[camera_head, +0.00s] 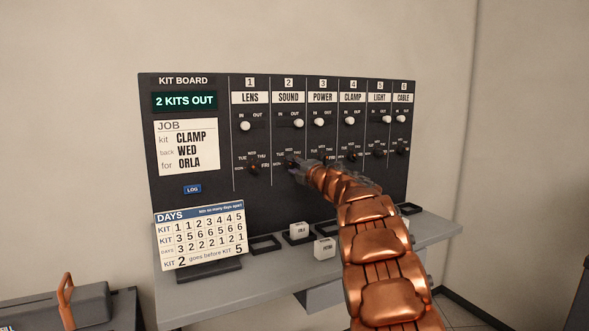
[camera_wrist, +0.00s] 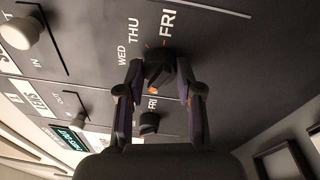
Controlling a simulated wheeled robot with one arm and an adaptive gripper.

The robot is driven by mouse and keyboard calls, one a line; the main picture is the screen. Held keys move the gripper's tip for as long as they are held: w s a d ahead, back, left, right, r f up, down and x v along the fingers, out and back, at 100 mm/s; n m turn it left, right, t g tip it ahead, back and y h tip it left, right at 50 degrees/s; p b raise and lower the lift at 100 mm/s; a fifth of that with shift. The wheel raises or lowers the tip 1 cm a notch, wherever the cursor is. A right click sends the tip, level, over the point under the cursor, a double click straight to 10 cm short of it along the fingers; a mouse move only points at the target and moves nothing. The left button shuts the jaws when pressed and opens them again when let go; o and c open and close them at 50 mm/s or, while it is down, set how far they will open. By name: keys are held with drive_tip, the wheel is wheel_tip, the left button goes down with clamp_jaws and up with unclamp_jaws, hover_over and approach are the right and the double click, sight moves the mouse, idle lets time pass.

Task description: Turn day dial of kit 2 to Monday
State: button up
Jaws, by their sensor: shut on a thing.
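The day dial of kit 2 is a small black knob on the kit board under the SOUND label (camera_head: 288,99). In the wrist view the dial (camera_wrist: 157,72) sits between the two fingers of my gripper (camera_wrist: 160,88), which are shut on it. WED, THU and FRI show around it, with small orange marks near its upper edge; which day it points to is not clear. MON is not seen there. In the head view my gripper (camera_head: 303,168) covers most of the dial.
Kit 1's dial (camera_head: 253,167) is close on the left and also shows in the wrist view (camera_wrist: 149,123). Kit 3's dial is close on the right. Kit 2's white slider knob (camera_head: 299,123) is above, at OUT. A DAYS card (camera_head: 200,236) and blocks (camera_head: 324,249) stand on the shelf below.

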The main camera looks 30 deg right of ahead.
drive_tip(key=shift+f+n+b, duration=0.1)
drive_tip(key=shift+n+b, duration=0.2)
drive_tip(key=shift+n, duration=2)
drive_tip(key=o, duration=1.2)
drive_tip(key=shift+c, duration=0.2)
drive_tip(key=shift+s, duration=0.1)
drive_tip(key=s, duration=1.2)
drive_tip(key=shift+d, duration=0.15)
drive_tip(key=shift+w+r, duration=0.1)
drive_tip(key=shift+r, duration=0.1)
